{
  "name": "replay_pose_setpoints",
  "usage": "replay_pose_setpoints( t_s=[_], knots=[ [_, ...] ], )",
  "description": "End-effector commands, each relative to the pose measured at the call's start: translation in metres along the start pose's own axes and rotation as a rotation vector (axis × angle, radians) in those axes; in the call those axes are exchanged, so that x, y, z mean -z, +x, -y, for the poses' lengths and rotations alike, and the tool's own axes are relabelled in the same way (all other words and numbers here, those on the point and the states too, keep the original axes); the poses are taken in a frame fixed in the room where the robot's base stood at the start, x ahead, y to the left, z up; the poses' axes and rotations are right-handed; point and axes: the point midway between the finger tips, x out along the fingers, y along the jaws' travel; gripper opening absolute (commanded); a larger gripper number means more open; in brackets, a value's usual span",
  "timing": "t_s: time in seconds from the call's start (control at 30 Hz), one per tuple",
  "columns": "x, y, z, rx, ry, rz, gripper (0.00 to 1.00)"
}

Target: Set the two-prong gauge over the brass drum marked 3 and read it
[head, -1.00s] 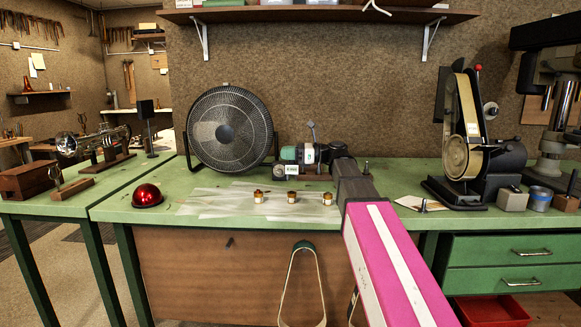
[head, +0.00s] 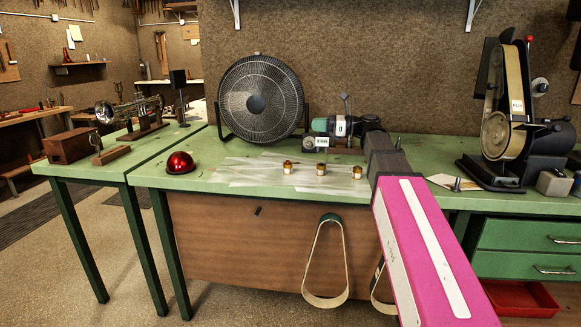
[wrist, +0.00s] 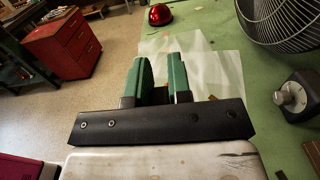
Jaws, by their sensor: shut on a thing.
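Three small brass drums stand in a row on pale sheets on the green bench in the head view: a left one (head: 287,167), a middle one (head: 319,170) and a right one (head: 356,172). Their markings are too small to read. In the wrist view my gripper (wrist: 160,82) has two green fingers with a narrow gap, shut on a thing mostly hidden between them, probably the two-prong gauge. Its prongs do not show. In the head view my arm reaches over the bench just right of the drums. No drum shows in the wrist view.
A red dome (head: 180,163) sits left of the sheets. A black fan (head: 262,98) stands behind. A belt sander (head: 507,125) is at the right.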

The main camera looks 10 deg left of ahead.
Motion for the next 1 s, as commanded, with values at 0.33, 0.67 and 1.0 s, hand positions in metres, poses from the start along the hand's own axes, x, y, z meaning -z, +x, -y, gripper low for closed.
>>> replay_pose_setpoints(
  t_s=[0.33, 0.67, 1.0],
  knots=[
    [0.000, 0.000, 0.000, 0.000, 0.000, 0.000, 0.00],
    [-0.002, 0.027, 0.001, -0.003, 0.000, 0.000, 0.00],
    [-0.009, 0.106, -0.003, -0.003, 0.000, 0.000, 0.00]
  ],
)
